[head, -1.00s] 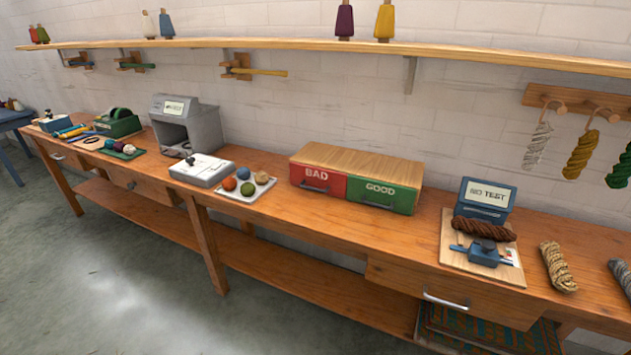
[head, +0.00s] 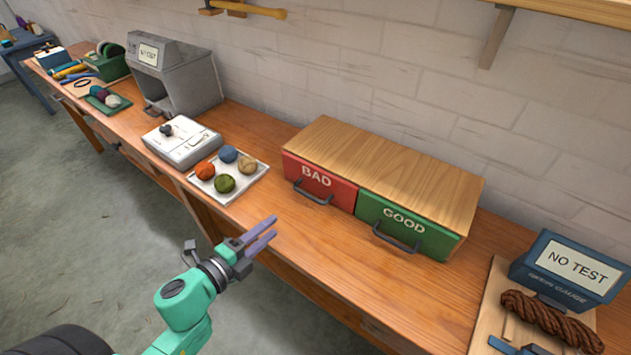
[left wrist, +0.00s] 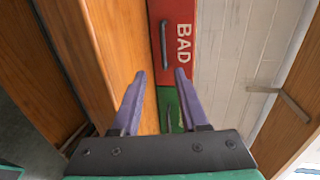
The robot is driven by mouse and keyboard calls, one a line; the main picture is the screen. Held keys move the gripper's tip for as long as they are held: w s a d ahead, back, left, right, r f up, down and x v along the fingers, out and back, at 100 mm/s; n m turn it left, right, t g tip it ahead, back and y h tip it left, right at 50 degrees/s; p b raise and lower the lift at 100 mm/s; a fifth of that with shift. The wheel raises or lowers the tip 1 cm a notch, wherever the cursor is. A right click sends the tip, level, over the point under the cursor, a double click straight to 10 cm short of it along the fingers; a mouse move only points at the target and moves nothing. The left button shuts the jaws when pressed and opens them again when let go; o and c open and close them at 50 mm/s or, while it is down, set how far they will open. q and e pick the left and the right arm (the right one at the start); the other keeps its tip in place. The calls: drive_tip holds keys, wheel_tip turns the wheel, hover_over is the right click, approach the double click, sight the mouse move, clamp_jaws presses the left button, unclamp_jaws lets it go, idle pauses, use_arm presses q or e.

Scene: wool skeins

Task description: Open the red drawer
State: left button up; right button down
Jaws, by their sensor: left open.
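The red drawer (head: 320,181), marked BAD, is the left front of a wood-topped box on the workbench. It looks shut, with its dark bar handle (head: 312,193) on the front. In the left wrist view the red drawer (left wrist: 179,28) and its handle (left wrist: 163,45) lie beyond the fingertips. My left gripper (head: 270,228) is open and empty, in front of the bench's near edge and short of the drawer. Its two purple fingers also show in the left wrist view (left wrist: 160,75). My right gripper is not in view.
The green GOOD drawer (head: 407,228) adjoins the red one on the right. A white tray (head: 238,189) of small wool balls sits left of the box. A NO TEST gauge (head: 567,266) with brown wool stands at the right. The bench before the drawers is bare.

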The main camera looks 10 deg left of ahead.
use_arm(q)
drive_tip(key=shift+w+d+r, duration=0.15)
drive_tip(key=shift+w+r, duration=0.05)
drive_tip(key=shift+w+d, duration=0.1)
drive_tip(key=shift+w, duration=0.1)
drive_tip(key=p, duration=0.1)
approach(308, 197)
drive_tip(key=shift+w, duration=0.4)
drive_tip(key=x, duration=0.8)
drive_tip(key=shift+w+d+f+p, duration=0.1)
drive_tip(key=shift+d+f+p, duration=0.05)
drive_tip(key=shift+p, duration=0.25)
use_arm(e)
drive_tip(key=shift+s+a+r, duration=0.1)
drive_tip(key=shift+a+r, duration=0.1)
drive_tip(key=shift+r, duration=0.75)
use_arm(q)
clamp_jaws()
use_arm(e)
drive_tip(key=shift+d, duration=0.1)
